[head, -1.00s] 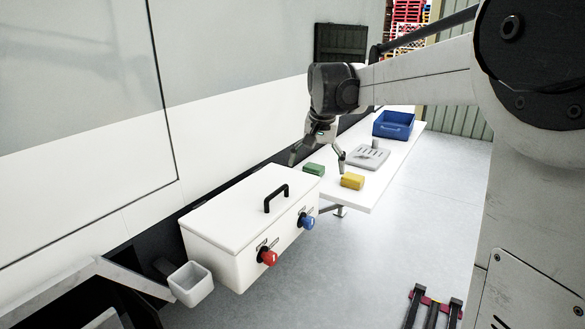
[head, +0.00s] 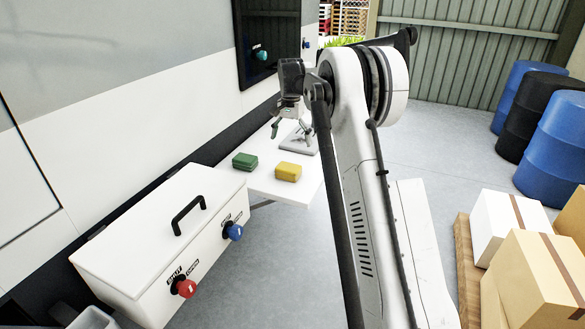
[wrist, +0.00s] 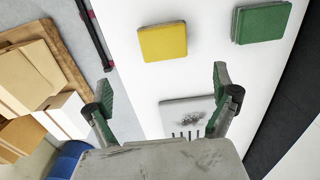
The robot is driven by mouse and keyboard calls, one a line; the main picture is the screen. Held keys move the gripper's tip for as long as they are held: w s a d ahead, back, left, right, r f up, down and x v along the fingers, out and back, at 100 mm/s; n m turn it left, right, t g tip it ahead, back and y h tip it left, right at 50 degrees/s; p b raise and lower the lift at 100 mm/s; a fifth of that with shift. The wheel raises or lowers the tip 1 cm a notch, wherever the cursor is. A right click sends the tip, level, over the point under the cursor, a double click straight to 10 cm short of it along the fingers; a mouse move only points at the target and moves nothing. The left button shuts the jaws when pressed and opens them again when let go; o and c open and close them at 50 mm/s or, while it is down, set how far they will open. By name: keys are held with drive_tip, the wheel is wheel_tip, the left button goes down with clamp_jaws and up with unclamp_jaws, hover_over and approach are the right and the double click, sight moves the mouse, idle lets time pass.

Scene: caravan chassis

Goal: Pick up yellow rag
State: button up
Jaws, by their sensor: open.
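The yellow rag (head: 288,172) is a folded block lying flat on the white table (head: 262,187), near its front end. It also shows in the wrist view (wrist: 163,42), at top centre, beyond my fingertips. My gripper (head: 291,130) is open and empty. It hangs above the table behind the rag, near the grey tray. In the wrist view its two green-padded fingers (wrist: 162,78) stand wide apart and touch nothing. Nothing covers the rag.
A green rag (head: 245,161) lies left of the yellow one. The grey slotted tray (head: 299,143) lies behind it. A white box (head: 150,235) with a black handle and red and blue knobs stands in front. The caravan wall is left; cartons (head: 540,280) and barrels are right.

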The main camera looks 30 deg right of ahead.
sight(288, 167)
wheel_tip(288, 167, down, 8)
drive_tip(key=shift+a+f, duration=0.1)
drive_tip(key=shift+w+a+f, duration=0.1)
drive_tip(key=shift+a+f, duration=0.1)
drive_tip(key=shift+f, duration=1.15)
drive_tip(key=shift+a+f, duration=0.2)
drive_tip(key=shift+f, duration=1.1)
drive_tip(key=c, duration=1.2)
